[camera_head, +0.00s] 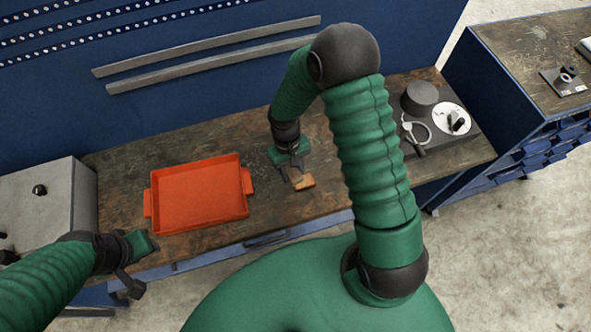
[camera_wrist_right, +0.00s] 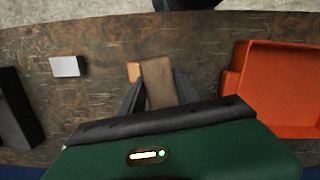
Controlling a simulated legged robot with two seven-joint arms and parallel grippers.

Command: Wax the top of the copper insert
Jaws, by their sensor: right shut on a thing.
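My right gripper (camera_head: 294,170) points down at the middle of the bench. In the right wrist view its jaws are shut on a brown block (camera_wrist_right: 158,84). The copper insert (camera_head: 306,183), a small orange-brown piece, is at the block's end. It also shows in the right wrist view (camera_wrist_right: 134,72), partly covered by the block. I cannot tell whether the block touches it. My left gripper (camera_head: 132,272) hangs at the bench's front left edge, away from the insert; its jaw opening is unclear.
An orange tray (camera_head: 200,196) stands left of the insert. A small pale block (camera_wrist_right: 67,66) lies on the bench in the right wrist view. A dark platform with a round grey part (camera_head: 420,98) and a white disc (camera_head: 446,116) stands at right. A grey box (camera_head: 45,195) stands at left.

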